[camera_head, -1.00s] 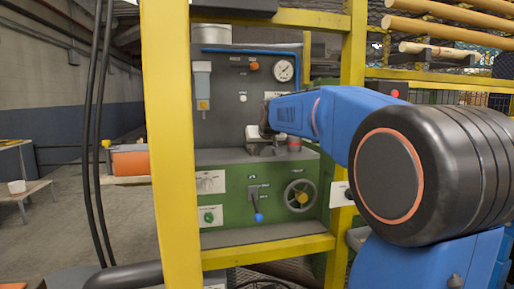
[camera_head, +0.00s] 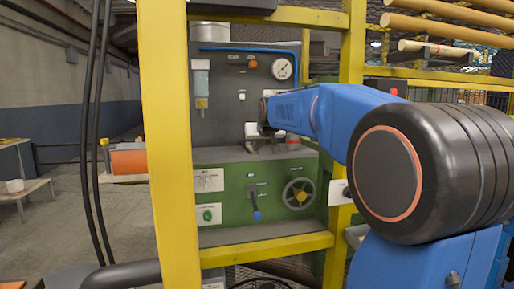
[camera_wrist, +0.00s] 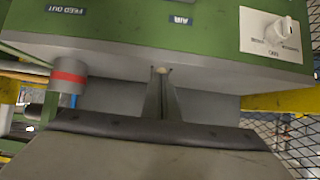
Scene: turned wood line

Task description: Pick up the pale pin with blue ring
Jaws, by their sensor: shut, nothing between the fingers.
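My gripper (camera_wrist: 163,95) is shut and empty, its fingers together just over a grey ledge in the wrist view. In the head view my gripper (camera_head: 262,146) is at the ledge of the green machine, partly behind my blue arm. I cannot make out a pale pin with a blue ring in either view. A small pale spot shows at the fingertips in the wrist view, too small to identify. A grey cylinder with a red ring (camera_wrist: 68,76) stands on the ledge to the left of the fingers, apart from them; it also shows in the head view (camera_head: 293,139).
The green machine front (camera_head: 240,182) carries a handwheel (camera_head: 299,194), a blue-tipped lever (camera_head: 256,203) and knobs below the ledge. A gauge (camera_head: 282,68) is on the dark back panel. Yellow frame posts (camera_head: 167,140) stand at both sides, with a yellow rail across below.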

